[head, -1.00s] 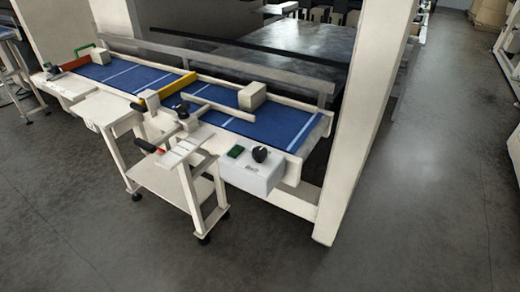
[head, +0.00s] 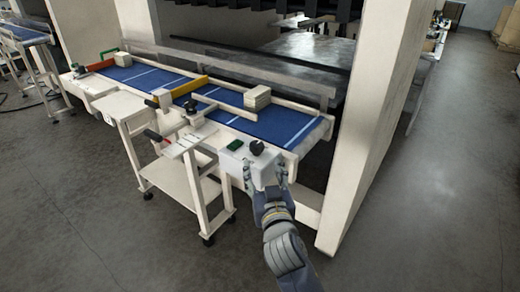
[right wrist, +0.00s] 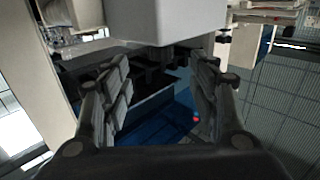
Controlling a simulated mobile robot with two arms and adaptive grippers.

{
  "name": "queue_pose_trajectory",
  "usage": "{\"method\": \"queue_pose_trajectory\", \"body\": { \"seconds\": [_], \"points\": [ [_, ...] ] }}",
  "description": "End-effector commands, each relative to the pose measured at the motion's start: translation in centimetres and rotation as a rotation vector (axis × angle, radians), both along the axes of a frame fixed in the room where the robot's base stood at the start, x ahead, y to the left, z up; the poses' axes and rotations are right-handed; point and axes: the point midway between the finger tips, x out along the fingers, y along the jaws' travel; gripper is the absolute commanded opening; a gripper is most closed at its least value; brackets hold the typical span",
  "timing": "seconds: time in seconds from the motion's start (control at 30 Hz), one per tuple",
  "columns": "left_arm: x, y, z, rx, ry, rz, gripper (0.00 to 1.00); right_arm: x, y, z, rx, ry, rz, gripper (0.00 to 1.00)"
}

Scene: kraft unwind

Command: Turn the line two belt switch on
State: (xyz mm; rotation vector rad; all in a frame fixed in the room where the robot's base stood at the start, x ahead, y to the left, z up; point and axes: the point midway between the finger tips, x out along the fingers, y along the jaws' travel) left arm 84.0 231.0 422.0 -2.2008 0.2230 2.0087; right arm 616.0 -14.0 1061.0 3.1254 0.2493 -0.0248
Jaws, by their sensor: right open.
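A white control box (head: 236,162) sits at the near right end of the blue belt conveyor (head: 285,124). On its top are a black rotary knob (head: 257,147) and a green rectangular piece (head: 236,145). I cannot read any label or tell the knob's setting. My right gripper (head: 265,178) is open and empty at the box's front right, below the knob. In the right wrist view, its fingers (right wrist: 160,95) are wide apart, with a pale box-like body (right wrist: 165,18) above and beyond them. My left gripper is not in view.
A white stand (head: 170,178) with a red-handled part is left of the box. A machine post (head: 375,130) rises to the right. The floor (head: 440,210) at right is open.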

Motion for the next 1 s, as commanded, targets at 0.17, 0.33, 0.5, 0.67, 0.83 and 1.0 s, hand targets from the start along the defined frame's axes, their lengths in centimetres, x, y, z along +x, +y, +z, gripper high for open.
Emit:
{"method": "queue_pose_trajectory", "body": {
  "seconds": [0.17,0.33,0.5,0.67,0.83,1.0],
  "points": [
    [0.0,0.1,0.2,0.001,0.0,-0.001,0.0,0.8,0.2,1.3,0.009,-0.02,-0.003,0.55],
    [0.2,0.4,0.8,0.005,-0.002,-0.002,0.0,3.4,0.6,1.4,0.006,-0.019,-0.003,0.55],
    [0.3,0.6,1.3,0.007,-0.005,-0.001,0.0,6.4,1.0,1.3,0.007,-0.019,-0.003,0.55],
    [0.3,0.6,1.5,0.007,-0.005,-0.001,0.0,8.6,1.4,1.2,0.008,-0.018,-0.002,0.55],
    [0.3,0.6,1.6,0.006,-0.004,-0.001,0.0,10.1,1.6,1.1,0.008,-0.018,-0.003,0.55],
    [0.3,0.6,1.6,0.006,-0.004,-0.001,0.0,10.6,1.7,1.1,0.009,-0.018,-0.002,0.55]
  ]
}}
